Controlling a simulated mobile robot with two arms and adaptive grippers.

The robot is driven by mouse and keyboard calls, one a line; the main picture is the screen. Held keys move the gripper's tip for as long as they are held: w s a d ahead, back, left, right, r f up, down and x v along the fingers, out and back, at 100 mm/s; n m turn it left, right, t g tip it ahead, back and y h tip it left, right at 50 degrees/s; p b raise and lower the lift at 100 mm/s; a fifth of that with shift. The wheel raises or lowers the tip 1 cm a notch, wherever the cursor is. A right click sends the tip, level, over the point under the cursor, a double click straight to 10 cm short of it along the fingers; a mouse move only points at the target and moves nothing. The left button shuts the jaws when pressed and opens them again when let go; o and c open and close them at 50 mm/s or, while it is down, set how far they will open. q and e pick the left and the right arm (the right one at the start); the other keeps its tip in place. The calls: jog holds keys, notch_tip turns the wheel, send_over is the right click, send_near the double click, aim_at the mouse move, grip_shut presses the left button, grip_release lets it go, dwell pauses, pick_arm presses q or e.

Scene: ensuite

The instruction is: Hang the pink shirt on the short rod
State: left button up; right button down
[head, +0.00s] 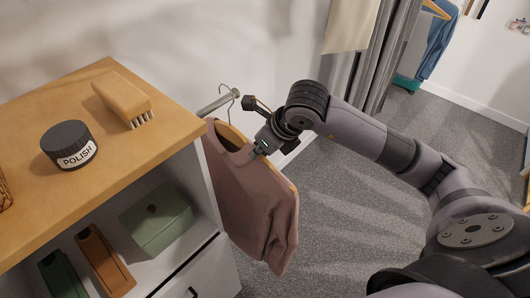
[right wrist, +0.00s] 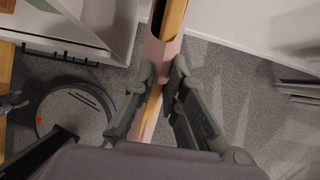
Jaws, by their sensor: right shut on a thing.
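The pink shirt (head: 250,193) hangs on a wooden hanger (head: 232,134) beside the shelf unit. My right gripper (head: 262,147) is shut on the hanger's shoulder and the shirt there. In the right wrist view, the fingers (right wrist: 160,76) pinch the wood and pink cloth (right wrist: 151,110) from both sides. The short rod (head: 213,105) is pale metal and sticks out near the wall, behind the shelf unit's corner. The hanger's wire hook (head: 229,89) is at the rod's outer end; I cannot tell whether it rests on it.
The shelf unit (head: 82,86) stands close on the left, with a polish jar (head: 69,145) and a brush (head: 124,98) on top. Boxes sit inside. A grey curtain (head: 373,60) and blue clothing (head: 437,42) are at the back. Carpet right of the shirt is clear.

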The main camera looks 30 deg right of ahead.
jog(key=shift+w+a+f, duration=0.15)
jog(key=shift+w+f, duration=0.05)
jog(key=shift+w, duration=0.1)
jog(key=shift+w+a+f+b, duration=0.1)
jog(key=shift+w+f+b, duration=0.05)
jog(key=shift+f+b, duration=0.5)
jog(key=shift+w+f+b, duration=0.1)
jog(key=shift+f+b, duration=0.45)
jog(key=shift+b, duration=0.1)
